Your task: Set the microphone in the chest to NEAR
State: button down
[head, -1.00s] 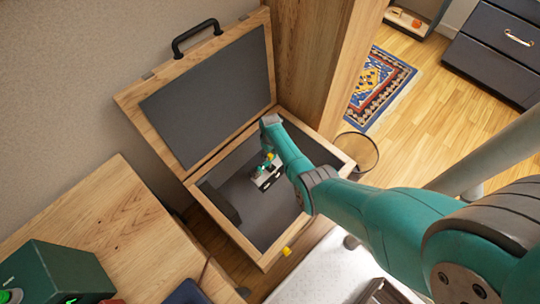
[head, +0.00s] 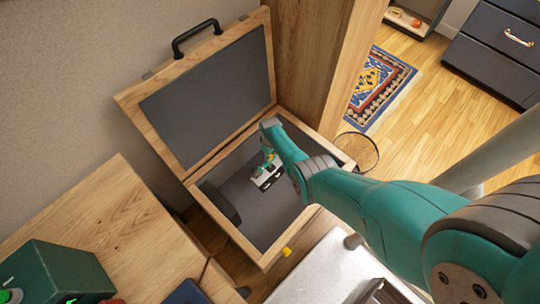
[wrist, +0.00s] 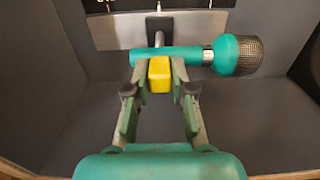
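A teal microphone (wrist: 195,57) with a dark mesh head lies level across the wrist view, its head to the right. A yellow block-like knob (wrist: 159,74) sits at the near end of a short metal rod, in front of the microphone's body. My gripper (wrist: 159,78) has one finger on each side of the yellow knob, the pads close against it. In the head view the microphone (head: 264,167) is small and partly hidden by my arm, inside the open chest (head: 232,232). No NEAR marking can be read.
The chest's raised lid (head: 215,95) leans back with a black handle on top. A wooden post (head: 310,60) stands right behind the chest. A wooden table (head: 100,220) with a green box (head: 58,272) is at left. A pale surface (head: 325,270) lies in front.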

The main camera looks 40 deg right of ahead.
aim_at(257, 169)
jog(key=shift+s+a, duration=0.15)
jog(key=shift+a, duration=4.05)
jog(key=c, duration=1)
grip_release()
jog(key=shift+a, duration=0.15)
jog(key=shift+r, duration=0.1)
jog(key=shift+r, duration=0.55)
notch_tip(257, 169, up, 11)
jog(key=shift+f, duration=0.15)
